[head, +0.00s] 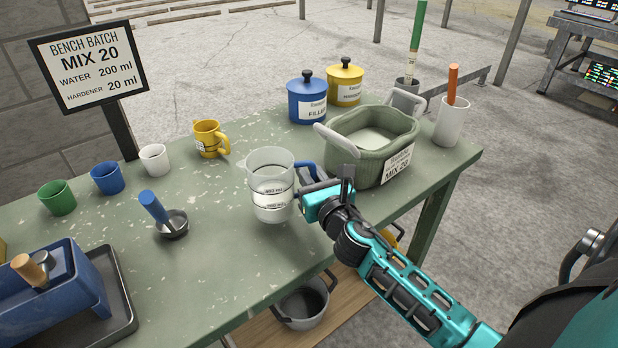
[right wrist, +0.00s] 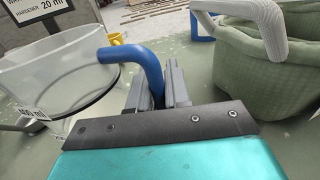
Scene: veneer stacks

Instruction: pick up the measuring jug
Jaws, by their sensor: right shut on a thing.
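The measuring jug (head: 270,185) is clear with dark marking bands and a blue handle (head: 307,167). It stands upright at the middle of the green bench, or very slightly above it; I cannot tell which. My right gripper (head: 318,185) reaches it from the right and is shut on the blue handle. In the right wrist view the blue handle (right wrist: 148,66) runs down between the two fingers (right wrist: 159,88), with the clear jug wall (right wrist: 60,70) to the left. My left gripper is not in view.
A green tub (head: 365,160) with pale handles stands close to the right of my gripper. Blue (head: 307,102) and yellow (head: 344,86) lidded pots stand behind. A yellow mug (head: 208,139), small cups and a metal scoop dish (head: 172,225) lie left. Bench space in front of the jug is clear.

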